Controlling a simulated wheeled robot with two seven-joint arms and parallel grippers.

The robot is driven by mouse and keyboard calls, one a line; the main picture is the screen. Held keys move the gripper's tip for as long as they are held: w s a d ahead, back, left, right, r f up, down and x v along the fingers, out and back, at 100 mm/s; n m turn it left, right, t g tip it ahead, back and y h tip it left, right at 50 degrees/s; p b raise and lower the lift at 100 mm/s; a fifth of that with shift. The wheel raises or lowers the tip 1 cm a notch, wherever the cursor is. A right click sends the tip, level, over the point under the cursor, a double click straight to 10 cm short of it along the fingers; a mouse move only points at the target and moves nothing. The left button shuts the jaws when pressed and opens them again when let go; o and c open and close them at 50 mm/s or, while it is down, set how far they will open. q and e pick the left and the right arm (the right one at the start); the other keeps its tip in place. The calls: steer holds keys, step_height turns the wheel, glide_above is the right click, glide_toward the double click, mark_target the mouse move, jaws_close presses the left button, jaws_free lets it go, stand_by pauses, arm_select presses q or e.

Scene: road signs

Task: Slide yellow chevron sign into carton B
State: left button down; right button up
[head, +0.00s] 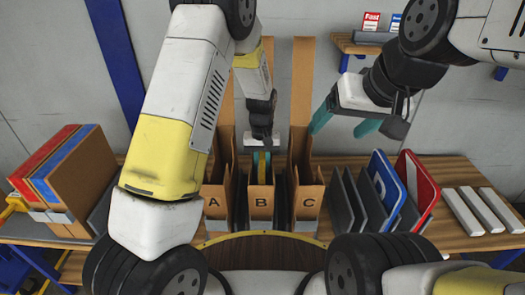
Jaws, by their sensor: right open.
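Carton B (261,204) is an open brown carton standing between cartons A and C on the bench. A thin yellow strip, which looks like the yellow chevron sign (262,168) seen edge-on, stands upright in the mouth of carton B; its face and lower part are hidden. My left gripper (262,157) reaches down over carton B, its teal fingers close together on either side of the strip. My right gripper (345,122) is open and empty, up above carton C and to its right, with its teal fingers wide apart.
Carton A (213,204) and carton C (308,203) stand close on both sides. Blue and red signs (385,185) lean in grey racks at right, near white bars (475,210). Brown, red and blue panels (65,175) stand at left. A small shelf (362,43) hangs behind.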

mark_target(262, 156)
arm_select(q)
steer(key=shift+f, duration=0.75)
stand_by(0.5)
steer(key=c, duration=1.2)
jaws_free()
step_height(262, 156, up, 8)
steer(key=shift+f, duration=0.1)
